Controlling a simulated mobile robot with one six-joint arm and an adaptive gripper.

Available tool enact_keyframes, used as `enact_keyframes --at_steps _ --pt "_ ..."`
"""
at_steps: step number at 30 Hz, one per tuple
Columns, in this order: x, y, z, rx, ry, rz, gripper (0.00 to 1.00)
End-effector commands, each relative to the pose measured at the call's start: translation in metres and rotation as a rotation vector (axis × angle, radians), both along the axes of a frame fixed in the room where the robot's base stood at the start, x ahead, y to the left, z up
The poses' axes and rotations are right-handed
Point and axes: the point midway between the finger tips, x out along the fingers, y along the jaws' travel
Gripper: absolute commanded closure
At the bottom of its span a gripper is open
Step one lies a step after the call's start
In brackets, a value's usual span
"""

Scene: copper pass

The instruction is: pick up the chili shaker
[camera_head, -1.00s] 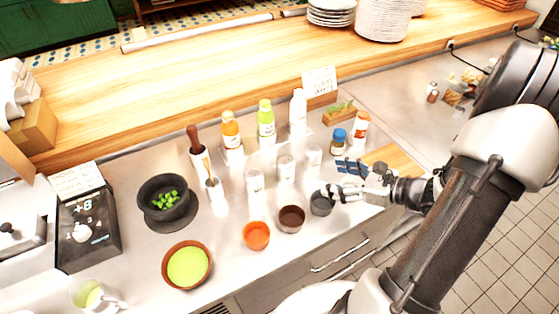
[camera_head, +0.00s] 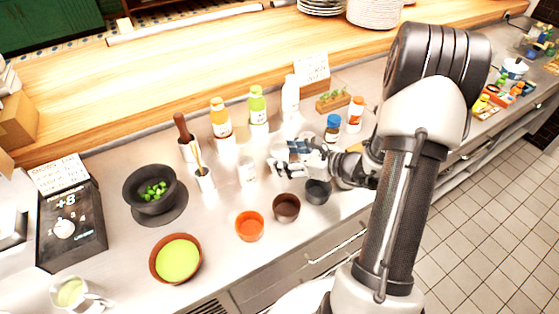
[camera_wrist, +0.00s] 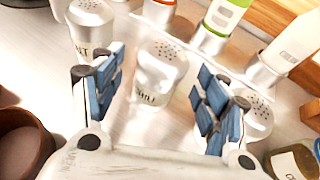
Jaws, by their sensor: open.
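The chili shaker (camera_wrist: 160,72), white with a holed top and "CHILI" lettering, stands in the middle of the wrist view. My gripper (camera_wrist: 160,95) is open, with its blue-padded fingers on the left and right of the shaker's body. I cannot tell whether either pad touches it. In the head view my gripper (camera_head: 288,158) is among the row of shakers and largely covers the chili shaker. A similar shaker (camera_wrist: 90,28) stands to the left in the wrist view, and another (camera_wrist: 258,115) is just beyond the right finger.
Tall bottles, orange (camera_head: 221,120), green (camera_head: 258,108) and white (camera_head: 290,95), stand behind the shakers. A brown bowl (camera_head: 286,207), an orange bowl (camera_head: 249,226) and a dark bowl (camera_head: 317,191) sit in front. A blue-capped jar (camera_head: 333,128) is to the right.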

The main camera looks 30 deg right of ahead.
Motion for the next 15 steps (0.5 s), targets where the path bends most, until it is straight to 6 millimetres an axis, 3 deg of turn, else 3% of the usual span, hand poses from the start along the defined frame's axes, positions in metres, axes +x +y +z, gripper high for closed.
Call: enact_keyframes --at_steps 6,15 --pt "0.02 0.012 -0.01 0.0 -0.001 0.001 0.32" --pt "0.021 0.012 -0.01 0.0 0.0 0.0 0.36"
